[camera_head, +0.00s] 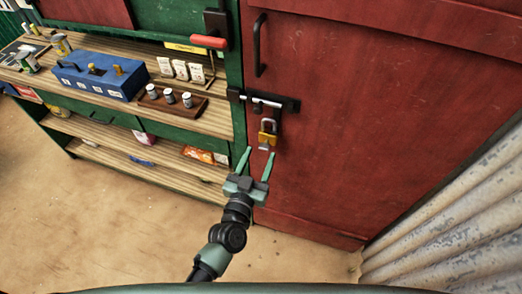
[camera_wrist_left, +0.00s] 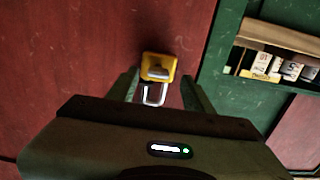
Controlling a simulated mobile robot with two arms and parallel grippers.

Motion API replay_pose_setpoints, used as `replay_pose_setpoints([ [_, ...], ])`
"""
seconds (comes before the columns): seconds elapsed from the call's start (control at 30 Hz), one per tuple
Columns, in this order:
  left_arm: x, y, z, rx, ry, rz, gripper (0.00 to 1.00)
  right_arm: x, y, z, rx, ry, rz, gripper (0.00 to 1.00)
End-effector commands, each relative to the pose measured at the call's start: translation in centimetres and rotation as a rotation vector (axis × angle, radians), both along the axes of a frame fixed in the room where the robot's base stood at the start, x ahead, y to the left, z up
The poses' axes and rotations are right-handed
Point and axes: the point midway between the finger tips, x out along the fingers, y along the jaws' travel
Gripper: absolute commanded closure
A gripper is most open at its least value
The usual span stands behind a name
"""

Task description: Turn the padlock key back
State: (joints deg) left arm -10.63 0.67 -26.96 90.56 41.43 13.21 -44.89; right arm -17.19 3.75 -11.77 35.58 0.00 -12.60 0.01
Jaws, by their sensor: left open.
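A yellow padlock (camera_head: 267,137) with a grey shackle hangs at the latch (camera_head: 264,101) on the red door. A small grey piece (camera_head: 264,147), which looks like the key, shows at the padlock's lower end. My left gripper (camera_head: 257,154) is open just below and in front of the padlock, with nothing held. In the left wrist view the yellow padlock (camera_wrist_left: 158,61) shows between the two fingers. There a silver piece and a pale loop show against it; which one is the key is hard to tell. My right gripper is not in view.
The red door (camera_head: 360,120) has a dark handle (camera_head: 259,45). A red-gripped lever (camera_head: 209,41) sits above. A pale corrugated sheet (camera_head: 455,225) stands at right.

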Motion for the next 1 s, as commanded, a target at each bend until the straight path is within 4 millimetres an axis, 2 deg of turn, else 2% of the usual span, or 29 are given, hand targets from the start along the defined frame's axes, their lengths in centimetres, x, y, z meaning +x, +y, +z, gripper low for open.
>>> replay_pose_setpoints([
  [0.2, 1.7, -0.6, 0.0, 0.000, 0.001, -0.001, 0.49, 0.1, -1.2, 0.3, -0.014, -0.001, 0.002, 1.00],
  [0.47, 1.9, -0.6, -0.1, 0.001, 0.002, -0.001, 0.49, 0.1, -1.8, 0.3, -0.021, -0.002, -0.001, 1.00],
  [0.57, 1.9, -0.6, -0.1, 0.001, 0.002, -0.001, 0.74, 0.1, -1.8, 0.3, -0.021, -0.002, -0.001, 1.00],
  [0.6, 1.9, -0.6, -0.1, 0.001, 0.002, -0.001, 0.85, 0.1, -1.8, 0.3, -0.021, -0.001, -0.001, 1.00],
  [0.67, 1.9, -0.6, -0.1, 0.001, 0.002, -0.001, 1.00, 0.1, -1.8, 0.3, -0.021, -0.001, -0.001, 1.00],
  [1.0, 1.8, -0.6, -0.1, -0.033, 0.013, -0.001, 1.00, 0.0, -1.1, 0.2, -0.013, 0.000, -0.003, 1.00],
])
